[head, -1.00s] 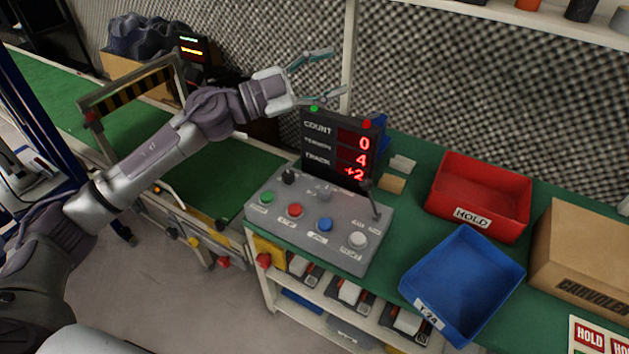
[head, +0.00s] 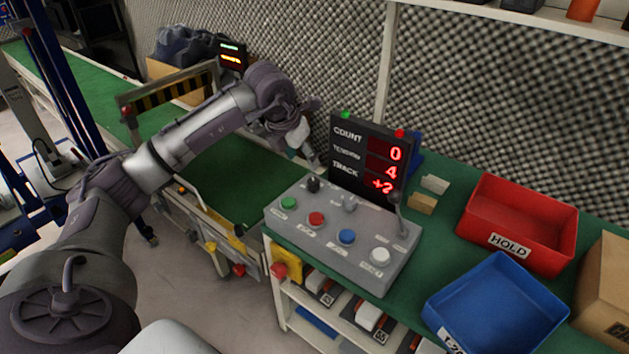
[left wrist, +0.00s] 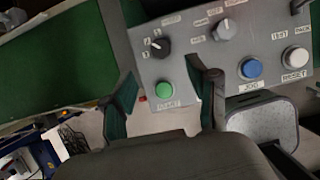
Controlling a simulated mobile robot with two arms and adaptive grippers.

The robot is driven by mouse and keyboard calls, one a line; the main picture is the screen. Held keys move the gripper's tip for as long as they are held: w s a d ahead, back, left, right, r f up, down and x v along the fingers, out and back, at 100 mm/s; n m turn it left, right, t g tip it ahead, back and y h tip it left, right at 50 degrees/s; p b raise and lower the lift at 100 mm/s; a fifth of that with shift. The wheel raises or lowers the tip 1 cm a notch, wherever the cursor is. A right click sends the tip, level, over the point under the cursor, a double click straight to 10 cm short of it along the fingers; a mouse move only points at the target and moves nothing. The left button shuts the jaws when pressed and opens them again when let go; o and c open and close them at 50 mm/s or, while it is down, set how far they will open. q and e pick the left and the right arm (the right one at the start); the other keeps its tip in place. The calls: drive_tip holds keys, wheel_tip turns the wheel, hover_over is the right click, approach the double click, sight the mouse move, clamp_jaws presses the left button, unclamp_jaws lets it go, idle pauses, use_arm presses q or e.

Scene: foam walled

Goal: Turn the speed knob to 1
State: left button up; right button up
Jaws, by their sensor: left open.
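The grey control panel (head: 335,236) stands on the green bench. A black knob (head: 313,185) sits at its back left corner, with small marks around it. It also shows in the left wrist view (left wrist: 160,47), where its white pointer mark is toward the left; the small labels are hard to read. A grey knob (head: 349,203) is right of it, also in the left wrist view (left wrist: 225,29). My left gripper (head: 306,152) is open, pointing down beside the display and above the black knob. In the left wrist view its open fingers (left wrist: 160,72) straddle the black knob's direction, apart from it.
Green (head: 289,203), red (head: 316,219), blue (head: 346,237) and white (head: 380,255) buttons line the panel's front. A lever (head: 399,215) rises at its right. The display (head: 370,160) stands behind. Red (head: 518,225) and blue (head: 495,305) bins are to the right.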

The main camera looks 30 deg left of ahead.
sight(313, 181)
use_arm(q)
drive_tip(key=b+x, duration=0.1)
drive_tip(key=x, duration=0.9)
use_arm(e)
drive_tip(key=r, duration=0.2)
drive_tip(key=w+r, duration=0.1)
drive_tip(key=shift+r, duration=0.35)
use_arm(q)
drive_tip(key=shift+c, duration=0.2)
clamp_jaws()
use_arm(e)
drive_tip(key=shift+a, duration=0.1)
